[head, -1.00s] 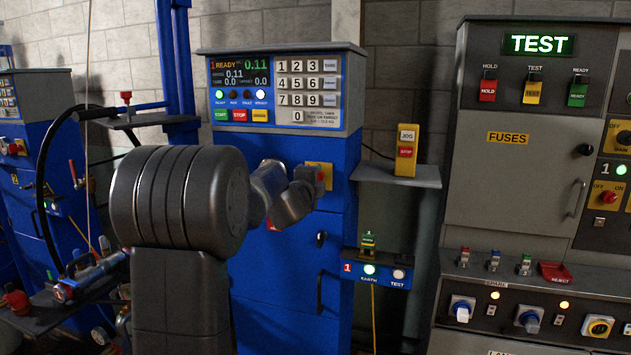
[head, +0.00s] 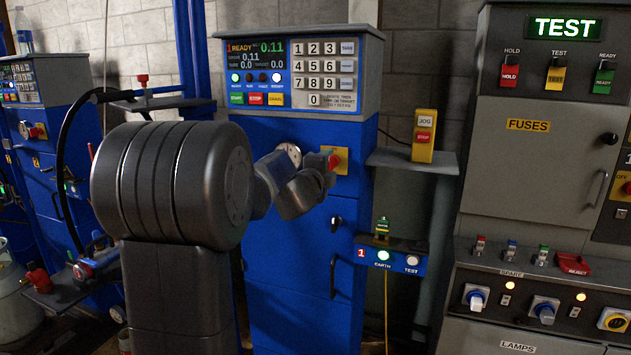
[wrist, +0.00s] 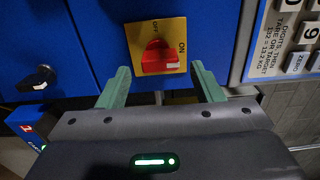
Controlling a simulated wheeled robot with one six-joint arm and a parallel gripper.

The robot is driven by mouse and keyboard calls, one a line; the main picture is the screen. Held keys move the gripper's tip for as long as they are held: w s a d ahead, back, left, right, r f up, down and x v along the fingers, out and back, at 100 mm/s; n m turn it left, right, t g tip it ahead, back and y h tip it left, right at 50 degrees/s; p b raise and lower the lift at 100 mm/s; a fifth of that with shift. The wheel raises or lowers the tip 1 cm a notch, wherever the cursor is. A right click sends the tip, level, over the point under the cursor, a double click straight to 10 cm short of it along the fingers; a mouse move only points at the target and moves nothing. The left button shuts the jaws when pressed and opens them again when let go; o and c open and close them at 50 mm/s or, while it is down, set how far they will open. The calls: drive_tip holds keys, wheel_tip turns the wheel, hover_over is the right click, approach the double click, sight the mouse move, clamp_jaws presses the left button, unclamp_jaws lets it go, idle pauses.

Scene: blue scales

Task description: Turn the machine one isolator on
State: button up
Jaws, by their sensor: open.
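The machine one isolator (head: 341,158) is a red rotary knob on a yellow plate, on the blue cabinet below its keypad. In the wrist view the isolator (wrist: 158,57) has OFF printed at the top and ON at the right. Its red handle lies roughly sideways, with a pale mark at the right end, on the ON side. My gripper (wrist: 160,80) is open, its two green fingers apart on either side of the knob's lower edge. I cannot tell if they touch it. In the head view my wrist hides the fingers and part of the plate.
A yellow JOG/STOP box (head: 424,136) stands on a grey shelf right of the cabinet. Below it is an EARTH/TEST panel (head: 390,257) with lit lamps. A black door latch (wrist: 36,78) is left of the plate in the wrist view. A grey TEST cabinet (head: 535,170) stands far right.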

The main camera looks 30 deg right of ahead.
sight(330, 165)
drive_tip(key=v, duration=1)
drive_tip(key=shift+w+d, duration=0.1)
drive_tip(key=p+x, duration=0.1)
drive_tip(key=x, duration=1.2)
drive_tip(key=shift+w+d, duration=0.2)
drive_tip(key=shift+d, duration=0.15)
